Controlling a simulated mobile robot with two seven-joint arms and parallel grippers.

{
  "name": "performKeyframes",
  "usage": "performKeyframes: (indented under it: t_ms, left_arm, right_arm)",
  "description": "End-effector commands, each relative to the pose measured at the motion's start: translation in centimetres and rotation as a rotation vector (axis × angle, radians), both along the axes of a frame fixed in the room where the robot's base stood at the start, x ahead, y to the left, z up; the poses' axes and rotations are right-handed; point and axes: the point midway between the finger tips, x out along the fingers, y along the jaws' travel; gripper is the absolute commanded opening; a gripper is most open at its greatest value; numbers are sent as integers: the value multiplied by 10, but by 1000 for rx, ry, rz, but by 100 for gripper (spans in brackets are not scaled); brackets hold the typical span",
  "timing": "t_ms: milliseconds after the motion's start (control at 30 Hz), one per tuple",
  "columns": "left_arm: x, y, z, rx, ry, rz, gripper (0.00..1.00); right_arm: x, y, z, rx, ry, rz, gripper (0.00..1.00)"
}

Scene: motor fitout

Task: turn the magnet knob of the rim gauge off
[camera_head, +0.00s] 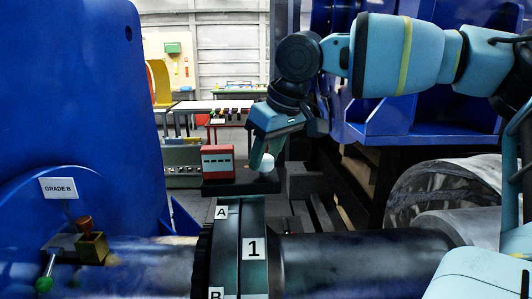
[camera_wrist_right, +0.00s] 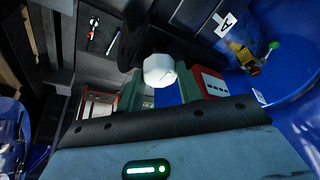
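A white faceted knob (camera_head: 267,163) with a dark mark sits beside a red box with a white label (camera_head: 217,162), on a dark support behind the coupling. I take it for the magnet knob. My right gripper (camera_head: 264,155) points down at it from above. In the right wrist view the knob (camera_wrist_right: 159,70) shows between the tips of my two green fingers (camera_wrist_right: 158,76), which stand apart. Small gaps seem to show on both sides; contact cannot be told. My left gripper is not in view.
The dark coupling with labels A, B and 1 (camera_head: 225,245) stands in front on the shaft (camera_head: 355,262). A brass block (camera_head: 92,248) with a green-tipped lever sits at left. The blue housing (camera_head: 70,90) fills the left side. Tables stand far behind.

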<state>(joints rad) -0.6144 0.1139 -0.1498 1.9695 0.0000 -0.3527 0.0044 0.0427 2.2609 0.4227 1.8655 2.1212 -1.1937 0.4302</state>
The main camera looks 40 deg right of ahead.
Motion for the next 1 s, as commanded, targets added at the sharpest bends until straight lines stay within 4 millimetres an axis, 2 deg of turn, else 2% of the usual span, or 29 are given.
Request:
performKeyframes:
  t_ms: [67, 533, 567, 700, 1000]
  left_arm:
    - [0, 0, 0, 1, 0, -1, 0]
    - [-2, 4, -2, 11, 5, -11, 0]
    - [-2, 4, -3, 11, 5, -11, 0]
    - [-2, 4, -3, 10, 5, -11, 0]
    - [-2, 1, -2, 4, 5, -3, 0]
  right_arm:
    - [0, 0, 0, 0, -1, 0, 13]
    - [0, 0, 1, 0, -1, 61, 13]
    - [0, 0, 1, 0, -1, 61, 38]
    - [0, 0, 1, -1, -1, 60, 56]
    - [0, 0, 1, -1, -1, 60, 58]
